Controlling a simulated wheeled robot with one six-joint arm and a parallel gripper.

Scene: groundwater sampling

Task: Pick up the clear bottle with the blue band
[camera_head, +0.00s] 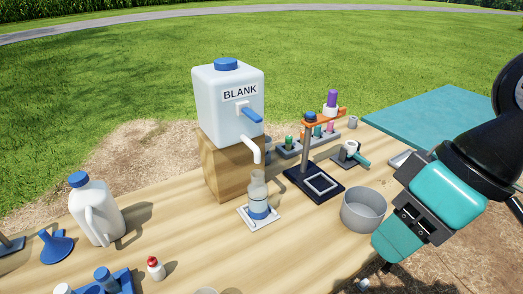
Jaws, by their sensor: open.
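The clear bottle (258,197) with a blue band around its lower part stands upright, with its mouth below the spout of the jug labelled BLANK (228,110). It rests on a small white plate (259,223) on the table. My gripper (380,262) is at the lower right, well to the right of the bottle and apart from it. It is open, and its fingertips are small and partly hidden by the arm.
A wooden block (230,170) holds the jug. A dark stand (313,183) with an orange arm and a grey bowl (364,211) stand right of the bottle. A white jug (97,212), a blue funnel (56,246) and a red-capped vial (155,268) are left.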

